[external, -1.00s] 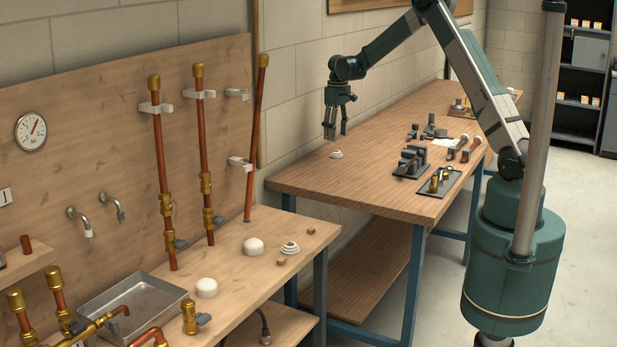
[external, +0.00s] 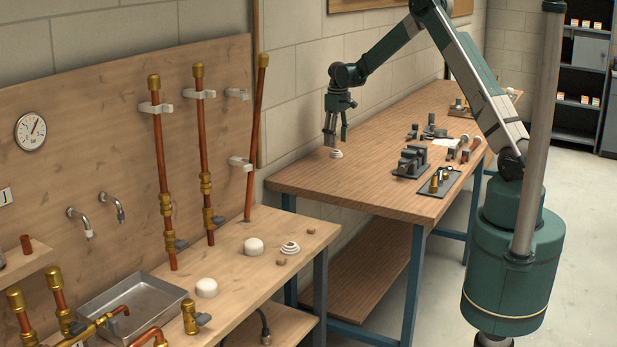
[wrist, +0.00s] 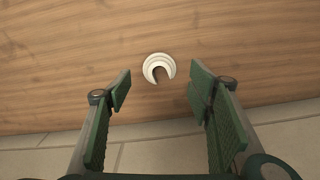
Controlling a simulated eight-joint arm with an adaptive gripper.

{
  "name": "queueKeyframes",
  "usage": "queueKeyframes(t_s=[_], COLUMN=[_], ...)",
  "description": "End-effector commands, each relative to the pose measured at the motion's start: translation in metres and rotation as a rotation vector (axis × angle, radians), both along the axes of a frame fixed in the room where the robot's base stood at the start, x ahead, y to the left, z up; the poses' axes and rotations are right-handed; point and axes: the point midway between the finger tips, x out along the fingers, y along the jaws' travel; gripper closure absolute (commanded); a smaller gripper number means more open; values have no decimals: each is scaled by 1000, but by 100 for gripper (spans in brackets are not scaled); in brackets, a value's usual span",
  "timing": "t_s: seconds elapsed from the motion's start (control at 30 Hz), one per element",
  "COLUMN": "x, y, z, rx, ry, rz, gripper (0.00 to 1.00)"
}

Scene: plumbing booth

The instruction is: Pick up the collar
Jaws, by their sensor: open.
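The collar (external: 336,154) is a small white stepped ring lying on the far workbench near its left end. In the wrist view the collar (wrist: 158,68) is C-shaped, with its gap facing the gripper side. My gripper (external: 335,142) points down just above the collar in the external view. In the wrist view my gripper (wrist: 160,94) has its two green-padded fingers wide apart, with nothing between them. The collar lies a little beyond the fingertips, roughly centred between them.
The workbench (external: 350,190) is bare around the collar. A dark vise-like block (external: 410,161) and a tray with brass fittings (external: 439,181) stand to the right. The block wall is close behind. Another white stepped ring (external: 290,248) lies on the near bench.

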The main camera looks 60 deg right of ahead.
Motion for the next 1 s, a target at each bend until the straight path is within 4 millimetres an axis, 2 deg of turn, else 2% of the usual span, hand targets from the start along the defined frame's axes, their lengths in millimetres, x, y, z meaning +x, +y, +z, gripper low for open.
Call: queueKeyframes(t_s=[0.27,0.7,1.0], x=[0,3,3], y=[0,-1,-1], z=[-3,-46,-52], rx=[0,0,0], ry=[0,0,0], rz=[0,0,0], gripper=[48,48,48])
